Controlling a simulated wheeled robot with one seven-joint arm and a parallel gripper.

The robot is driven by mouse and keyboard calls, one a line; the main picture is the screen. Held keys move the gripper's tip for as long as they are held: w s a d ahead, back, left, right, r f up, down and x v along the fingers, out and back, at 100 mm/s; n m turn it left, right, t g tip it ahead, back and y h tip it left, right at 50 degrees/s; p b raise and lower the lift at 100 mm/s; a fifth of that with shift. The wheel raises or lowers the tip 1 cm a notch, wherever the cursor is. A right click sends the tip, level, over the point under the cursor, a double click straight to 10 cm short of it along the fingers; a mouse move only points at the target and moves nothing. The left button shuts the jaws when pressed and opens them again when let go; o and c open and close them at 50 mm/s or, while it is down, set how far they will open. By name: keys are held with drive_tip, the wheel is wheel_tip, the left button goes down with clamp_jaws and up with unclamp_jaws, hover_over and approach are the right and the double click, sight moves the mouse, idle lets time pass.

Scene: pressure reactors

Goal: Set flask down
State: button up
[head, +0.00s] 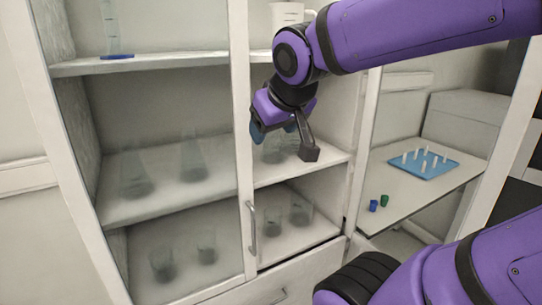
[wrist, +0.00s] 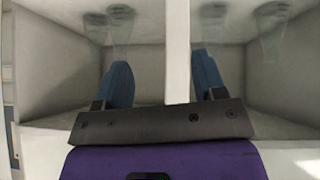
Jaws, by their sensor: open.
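My gripper (head: 275,131) is in front of the right-hand middle shelf of the cabinet. Its two blue fingers are spread apart, and I see nothing held between them in the wrist view (wrist: 162,75). A clear glass flask (head: 272,153) stands on that shelf, just behind and below the fingers, partly hidden by my gripper. I cannot tell whether a finger touches it. More faint flasks stand behind the left pane, one (head: 135,180) and another (head: 193,165) on the middle shelf. In the wrist view, transparent glassware (wrist: 122,25) shows beyond the fingers.
A white upright (head: 243,120) with a handle (head: 252,230) divides the cabinet. Beakers (head: 300,210) stand on the lower shelf. At right, a side surface holds a blue rack (head: 424,167) with white pegs, and small blue (head: 373,206) and green (head: 384,200) pieces.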

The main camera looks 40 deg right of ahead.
drive_tip(key=s+a+f+n+g+y, duration=0.1)
drive_tip(key=s+a+f+g+y, duration=0.1)
drive_tip(key=s+a, duration=0.4)
drive_tip(key=shift+s+a+n+y, duration=0.25)
drive_tip(key=shift+a+n+y, duration=0.05)
drive_tip(key=shift+n, duration=0.1)
